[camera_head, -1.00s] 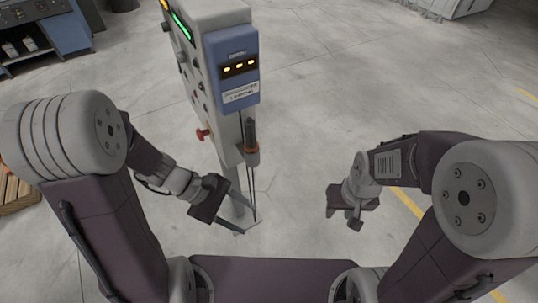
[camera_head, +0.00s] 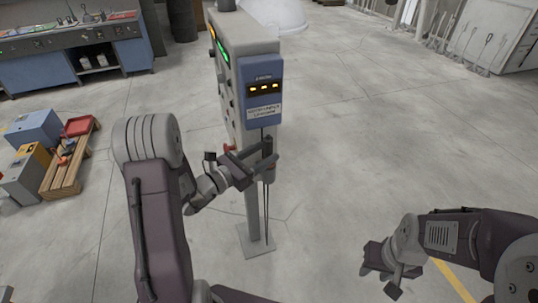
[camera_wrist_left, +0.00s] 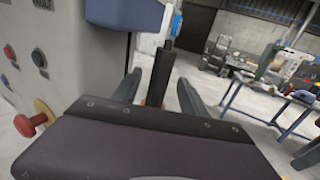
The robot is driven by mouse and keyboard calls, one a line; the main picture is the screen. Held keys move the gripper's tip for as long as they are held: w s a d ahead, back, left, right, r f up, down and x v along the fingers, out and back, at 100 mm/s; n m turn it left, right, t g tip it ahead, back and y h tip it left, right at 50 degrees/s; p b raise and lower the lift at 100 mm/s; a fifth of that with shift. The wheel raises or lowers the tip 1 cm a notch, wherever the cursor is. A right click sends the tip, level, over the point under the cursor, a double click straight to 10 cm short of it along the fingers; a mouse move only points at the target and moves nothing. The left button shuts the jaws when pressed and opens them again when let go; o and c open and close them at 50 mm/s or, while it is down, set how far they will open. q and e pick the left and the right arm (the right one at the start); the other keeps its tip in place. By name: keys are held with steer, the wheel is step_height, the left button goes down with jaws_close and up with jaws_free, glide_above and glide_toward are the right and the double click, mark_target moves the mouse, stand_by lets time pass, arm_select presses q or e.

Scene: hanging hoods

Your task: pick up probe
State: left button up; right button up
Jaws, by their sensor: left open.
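The probe (camera_head: 267,146) is a dark upright stick hanging at the side of the grey control post, below its blue box. In the left wrist view the probe (camera_wrist_left: 160,74) stands between my two left fingers, with a brownish part low down near the gripper body. My left gripper (camera_head: 264,161) is open, its fingers on either side of the probe with gaps visible. The fingers hide part of the probe in the head view. My right gripper (camera_head: 384,271) is low at the right, away from the probe; its jaws are not clear.
The control post (camera_head: 252,205) stands on a square base plate (camera_head: 256,241), with thin cables hanging beside it. A red knob (camera_wrist_left: 31,123) sticks out from its panel. A wooden pallet (camera_head: 64,172) with boxes is at the left.

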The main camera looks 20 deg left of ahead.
arm_select(q)
steer(key=x, duration=0.1)
steer(key=p+x, duration=0.1)
steer(key=x, duration=0.1)
steer(key=p+x, duration=0.1)
steer(key=shift+w+r, duration=0.2)
steer(key=shift+r, duration=0.1)
steer(key=shift+w+d+f, duration=0.15)
steer(key=shift+w+d, duration=0.2)
steer(key=shift+w, duration=0.05)
steer(key=shift+s+a, duration=0.1)
steer(key=c, duration=0.8)
jaws_close()
